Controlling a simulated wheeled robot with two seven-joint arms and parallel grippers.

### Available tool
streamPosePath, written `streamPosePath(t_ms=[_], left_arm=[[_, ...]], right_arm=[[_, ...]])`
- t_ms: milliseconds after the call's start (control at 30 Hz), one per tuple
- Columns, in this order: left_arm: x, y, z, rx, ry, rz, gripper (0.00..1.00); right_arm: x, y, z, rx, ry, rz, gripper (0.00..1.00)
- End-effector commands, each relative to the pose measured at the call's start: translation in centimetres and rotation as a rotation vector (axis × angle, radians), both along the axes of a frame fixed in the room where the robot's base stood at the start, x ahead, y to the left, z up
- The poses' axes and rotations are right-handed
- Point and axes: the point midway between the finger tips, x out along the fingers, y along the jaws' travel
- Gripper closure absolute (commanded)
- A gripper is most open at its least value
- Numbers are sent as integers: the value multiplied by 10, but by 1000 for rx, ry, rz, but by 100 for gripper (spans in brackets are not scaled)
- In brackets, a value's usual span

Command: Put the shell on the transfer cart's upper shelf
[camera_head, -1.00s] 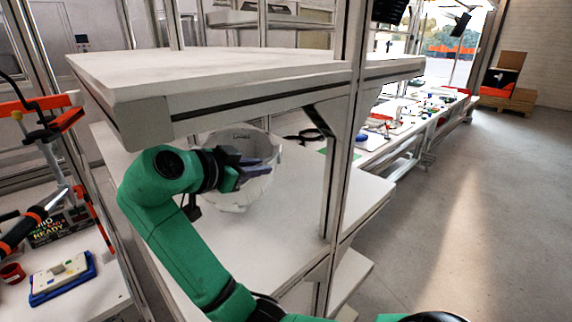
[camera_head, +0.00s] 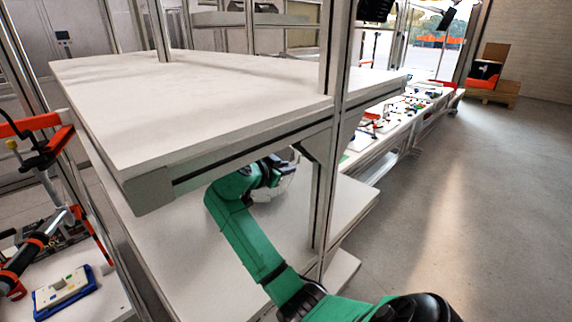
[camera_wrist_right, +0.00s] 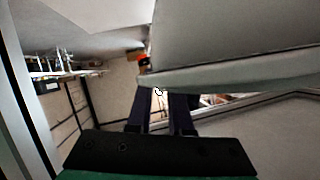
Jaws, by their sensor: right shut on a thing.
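The shell (camera_head: 284,186), a pale rounded bowl-like piece, shows only in part in the head view. The upper board's edge and my right gripper hide much of it. My right gripper (camera_head: 277,172) is at the shell, under the upper board, shut on it. In the right wrist view the two dark fingers (camera_wrist_right: 164,108) meet the edge of a large pale grey surface, likely the shell (camera_wrist_right: 235,45). The white upper shelf (camera_head: 190,90) of a two-level frame is bare; I cannot tell from its look whether this is the transfer cart. My left gripper is not in view.
A white lower shelf (camera_head: 215,265) lies beneath the upper one. A grey upright post (camera_head: 328,150) stands close right of my gripper. Benches with small parts (camera_head: 410,110) run behind right. Open floor (camera_head: 440,200) lies to the right.

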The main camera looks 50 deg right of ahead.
Motion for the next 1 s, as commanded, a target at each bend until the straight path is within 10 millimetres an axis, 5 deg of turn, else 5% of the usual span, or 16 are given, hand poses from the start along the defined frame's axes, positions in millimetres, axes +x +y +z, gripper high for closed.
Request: streamPosePath(t_ms=[333,367,433,800,1000], left_arm=[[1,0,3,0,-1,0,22],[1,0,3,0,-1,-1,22],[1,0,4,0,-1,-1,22],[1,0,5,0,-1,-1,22],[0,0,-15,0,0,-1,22]], right_arm=[[0,0,-10,-2,-6,-1,100],[0,0,-12,0,-3,-1,78],[0,0,-10,-1,-2,-1,51],[0,3,-8,0,-3,0,51],[-6,42,2,1,-7,4,51]])
